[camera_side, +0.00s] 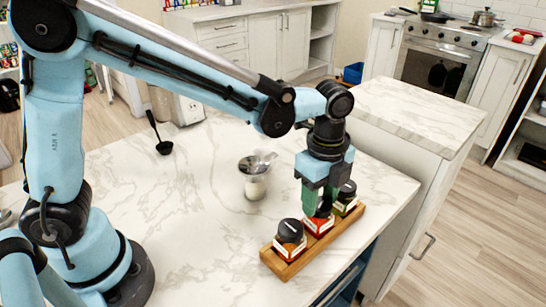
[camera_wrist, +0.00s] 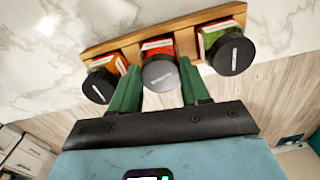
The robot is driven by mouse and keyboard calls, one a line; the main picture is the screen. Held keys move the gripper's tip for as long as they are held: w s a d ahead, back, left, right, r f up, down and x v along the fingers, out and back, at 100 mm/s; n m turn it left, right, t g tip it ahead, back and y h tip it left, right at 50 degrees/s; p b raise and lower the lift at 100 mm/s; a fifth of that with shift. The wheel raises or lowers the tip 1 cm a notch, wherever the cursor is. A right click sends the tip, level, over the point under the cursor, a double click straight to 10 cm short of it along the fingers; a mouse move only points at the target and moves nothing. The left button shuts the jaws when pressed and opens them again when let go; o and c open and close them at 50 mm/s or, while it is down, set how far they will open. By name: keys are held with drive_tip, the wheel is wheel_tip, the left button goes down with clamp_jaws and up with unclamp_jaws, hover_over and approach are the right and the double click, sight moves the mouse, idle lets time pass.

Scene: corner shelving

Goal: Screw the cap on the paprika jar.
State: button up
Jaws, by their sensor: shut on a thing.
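Three spice jars stand in a row in a wooden rack, in slots side by side. The middle jar, taken as the paprika jar (camera_side: 318,226), has a red label; it also shows in the wrist view (camera_wrist: 157,45). My gripper (camera_side: 319,207) points down over it. In the wrist view its green fingers (camera_wrist: 160,88) are shut on the sides of a dark grey round cap (camera_wrist: 161,74). The cap is at the middle jar's top; I cannot tell whether it is fully seated. The fingers hide much of the cap in the side view.
The wooden rack (camera_side: 268,254) lies near the counter's right edge. Black-capped jars flank the middle one closely: an orange-labelled jar (camera_side: 289,248) and a green-labelled jar (camera_side: 345,207).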

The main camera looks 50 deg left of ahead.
idle(0.3)
drive_tip(key=m, duration=0.5)
drive_tip(key=shift+w, duration=0.1)
drive_tip(key=o, duration=1.1)
drive_tip(key=shift+o, duration=0.2)
